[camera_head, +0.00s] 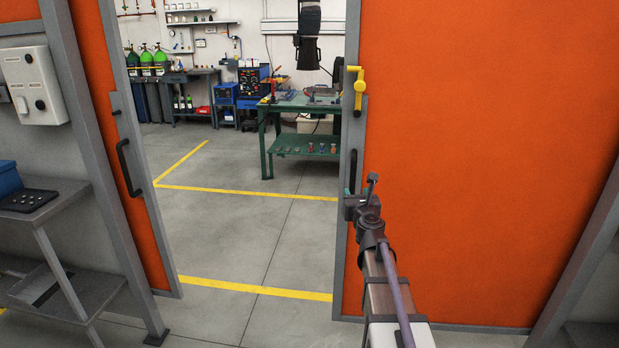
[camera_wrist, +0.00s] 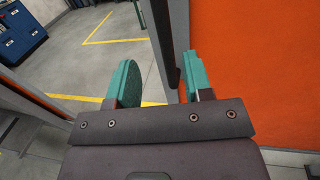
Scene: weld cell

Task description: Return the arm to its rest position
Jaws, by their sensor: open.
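My gripper (camera_head: 358,192) is at the end of my outstretched arm, by the edge of the right orange door panel (camera_head: 480,150). In the wrist view my gripper (camera_wrist: 160,85) shows two green fingers spread apart with nothing held between them. A dark vertical door handle (camera_wrist: 167,40) shows just beyond the fingers. In the head view this handle (camera_head: 353,170) is partly hidden near my gripper; I cannot tell whether they touch. A yellow latch lever (camera_head: 358,88) is above my gripper on the same door edge.
The doorway is open onto clear grey floor (camera_head: 240,240) with yellow lines. The left orange door panel (camera_head: 130,160) has a black handle (camera_head: 127,168). A grey side table (camera_head: 50,210) stands at left. A green workbench (camera_head: 300,135) stands inside, beyond the doorway.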

